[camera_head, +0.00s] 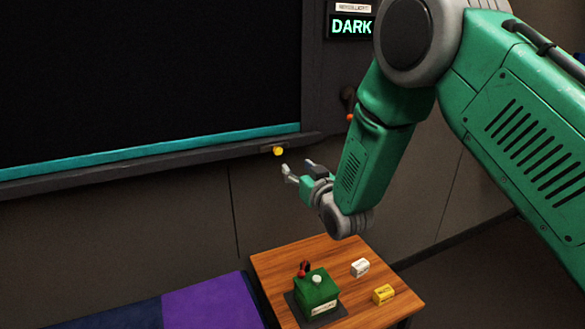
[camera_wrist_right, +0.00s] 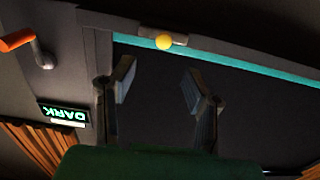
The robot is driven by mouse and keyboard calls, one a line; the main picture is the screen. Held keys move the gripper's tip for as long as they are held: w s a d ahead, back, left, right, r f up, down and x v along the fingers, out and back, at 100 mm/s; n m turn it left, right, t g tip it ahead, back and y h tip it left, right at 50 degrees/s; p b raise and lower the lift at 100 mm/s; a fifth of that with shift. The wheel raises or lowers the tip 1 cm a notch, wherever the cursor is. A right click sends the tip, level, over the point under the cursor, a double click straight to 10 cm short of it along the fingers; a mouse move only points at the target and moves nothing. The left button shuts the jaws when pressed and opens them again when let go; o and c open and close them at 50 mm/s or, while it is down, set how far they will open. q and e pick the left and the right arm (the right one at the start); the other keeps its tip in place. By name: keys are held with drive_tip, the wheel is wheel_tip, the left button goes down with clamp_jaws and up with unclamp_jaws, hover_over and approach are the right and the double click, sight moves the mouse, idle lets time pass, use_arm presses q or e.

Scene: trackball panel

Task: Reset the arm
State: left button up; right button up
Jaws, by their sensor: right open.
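My right arm (camera_head: 375,160) is green and grey and reaches in from the upper right in the head view. My right gripper (camera_head: 299,169) is open and empty, in front of the wall just below the dark screen's lower ledge. In the right wrist view its two fingers (camera_wrist_right: 160,90) stand apart with nothing between them. A yellow knob (camera_head: 278,151) on the ledge is close to the fingertips in the head view; it also shows in the wrist view (camera_wrist_right: 163,42), beyond the fingers. My left gripper is not in view.
A wooden table (camera_head: 275,264) below holds a green box (camera_head: 316,291) with a red-tipped lever, a white block (camera_head: 360,267) and a yellow block (camera_head: 383,294). A sign (camera_head: 351,27) reads DARK. A handle with an orange grip (camera_wrist_right: 17,40) is on the wall.

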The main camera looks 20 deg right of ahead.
drive_tip(key=s+f+g, duration=0.4)
drive_tip(key=s+f, duration=0.5)
drive_tip(key=f, duration=0.2)
drive_tip(key=s+f+g, duration=0.4)
drive_tip(key=s+f, duration=0.5)
drive_tip(key=f, duration=0.3)
drive_tip(key=s+f+g, duration=0.2)
drive_tip(key=s+g, duration=0.1)
drive_tip(key=s, duration=0.6)
drive_tip(key=s+f+g, duration=0.3)
drive_tip(key=s, duration=0.7)
drive_tip(key=s+f+g, duration=0.3)
drive_tip(key=s, duration=0.6)
drive_tip(key=shift+s+d+f+h, duration=0.15)
drive_tip(key=shift+f+h, duration=0.1)
drive_tip(key=shift+h, duration=0.05)
